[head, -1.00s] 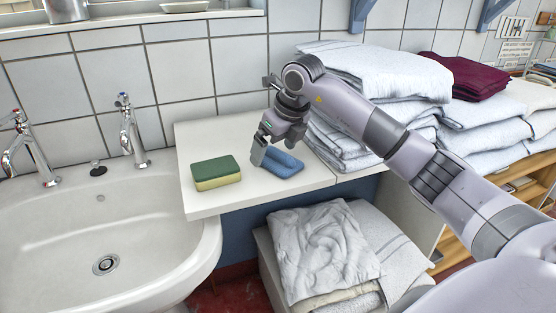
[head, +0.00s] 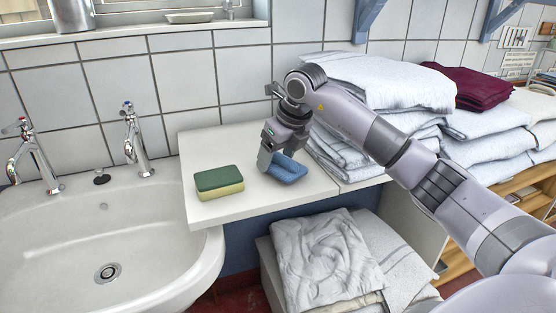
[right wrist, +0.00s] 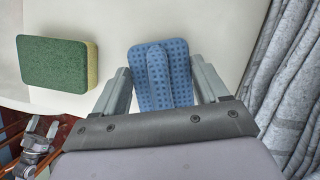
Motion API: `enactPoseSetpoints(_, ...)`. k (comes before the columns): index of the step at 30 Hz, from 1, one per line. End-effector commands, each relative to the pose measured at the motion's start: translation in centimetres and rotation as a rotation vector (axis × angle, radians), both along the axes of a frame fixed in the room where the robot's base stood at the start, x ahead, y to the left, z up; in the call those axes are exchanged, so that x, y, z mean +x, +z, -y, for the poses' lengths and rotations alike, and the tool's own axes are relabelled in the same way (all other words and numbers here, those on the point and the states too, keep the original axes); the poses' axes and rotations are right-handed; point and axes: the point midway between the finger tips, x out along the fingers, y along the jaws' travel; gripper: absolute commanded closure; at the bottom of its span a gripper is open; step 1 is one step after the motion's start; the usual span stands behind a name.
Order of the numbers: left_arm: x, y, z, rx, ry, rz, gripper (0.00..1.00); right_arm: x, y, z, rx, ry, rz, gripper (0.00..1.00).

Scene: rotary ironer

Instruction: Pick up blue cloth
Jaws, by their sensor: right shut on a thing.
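The blue cloth (head: 287,170) lies on the white counter (head: 235,207), to the right of a sponge. In the right wrist view the folded cloth (right wrist: 165,62) has a darker dotted pattern and a raised fold along its middle. My right gripper (head: 266,160) is at the cloth, pointing down. In the right wrist view its fingers (right wrist: 163,88) stand on either side of the cloth, and it is shut on the cloth. Whether the cloth is clear of the counter cannot be told.
A green and yellow sponge (head: 219,182) lies left of the cloth. A white sink (head: 130,235) with two taps is further left. Stacked white towels (head: 380,85) rise close on the right. Crumpled white laundry (head: 328,260) is below the counter's front edge.

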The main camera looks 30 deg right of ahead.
Motion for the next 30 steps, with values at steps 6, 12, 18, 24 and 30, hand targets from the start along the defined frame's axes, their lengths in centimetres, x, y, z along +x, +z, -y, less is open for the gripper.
enactPoseSetpoints(6, -0.1, 0.2, -0.1, 0.003, -0.001, -0.003, 0.01, 0.1, 4.6, 0.0, 0.001, 0.0, 0.007, 0.56)
enactPoseSetpoints(12, -0.2, 0.5, -0.2, 0.008, 0.0, -0.005, 0.01, 0.1, 10.5, -0.1, 0.001, 0.0, 0.006, 0.56)
enactPoseSetpoints(18, -0.1, 1.2, -0.3, 0.011, 0.001, 0.007, 0.01, 0.1, 15.1, -0.1, 0.0, 0.0, 0.003, 0.56)
enactPoseSetpoints(24, -0.2, 1.4, -0.5, 0.015, 0.002, 0.005, 0.01, 0.0, 17.8, 0.0, 0.0, 0.0, 0.001, 0.56)
enactPoseSetpoints(30, -0.4, 1.2, -0.6, 0.019, 0.003, 0.0, 0.01, 0.0, 18.7, 0.0, 0.0, 0.0, 0.0, 0.56)
